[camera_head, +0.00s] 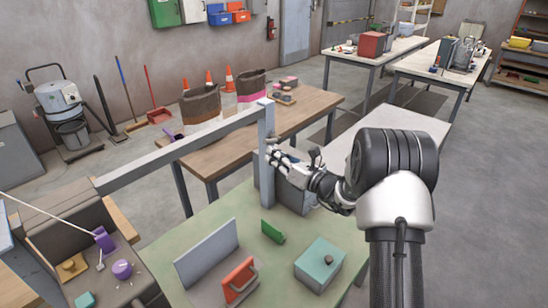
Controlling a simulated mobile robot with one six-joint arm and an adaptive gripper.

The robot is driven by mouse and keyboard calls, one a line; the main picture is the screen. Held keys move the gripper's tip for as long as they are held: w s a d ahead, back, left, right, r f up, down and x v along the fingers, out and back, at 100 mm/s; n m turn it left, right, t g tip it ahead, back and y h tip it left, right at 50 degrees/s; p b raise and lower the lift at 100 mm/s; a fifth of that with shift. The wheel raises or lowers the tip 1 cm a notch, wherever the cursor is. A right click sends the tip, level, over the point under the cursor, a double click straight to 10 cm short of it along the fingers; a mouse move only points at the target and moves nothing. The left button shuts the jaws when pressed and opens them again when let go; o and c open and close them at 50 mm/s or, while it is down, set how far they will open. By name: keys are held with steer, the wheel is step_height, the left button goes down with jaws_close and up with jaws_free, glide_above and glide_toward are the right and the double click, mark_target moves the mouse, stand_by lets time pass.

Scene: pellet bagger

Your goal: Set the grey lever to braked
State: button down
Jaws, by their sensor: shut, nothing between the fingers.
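I cannot clearly make out a grey lever or any braked marking. A grey upright post (266,180) stands at the back of the green-topped bench. A long grey bar (180,151) runs from its top down left to a dark machine (60,220). My gripper (272,152) is shut and empty, its fingertips close to the right side of the post; I cannot tell if they touch.
A wooden table (310,103) with bags stands behind. Floor at right is clear.

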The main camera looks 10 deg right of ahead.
mark_target(268, 142)
steer(key=shift+s+a+r+m+p, duration=0.15)
steer(key=shift+r+m+p, duration=0.45)
steer(key=shift+m+p, duration=0.6)
step_height(268, 142, up, 3)
steer(key=m+p, duration=0.5)
steer(key=p, duration=0.1)
steer(key=m+p, duration=0.1)
steer(key=m, duration=0.1)
steer(key=w+d+r+m+p, duration=0.1)
steer(key=m+p, duration=0.1)
steer(key=r+m+p, duration=0.1)
steer(key=m+p, duration=0.1)
steer(key=shift+w+d+r+h, duration=0.15)
steer(key=shift+d+h, duration=0.15)
steer(key=shift+h, duration=0.1)
steer(key=shift+d+p, duration=0.1)
steer(key=shift+p, duration=0.2)
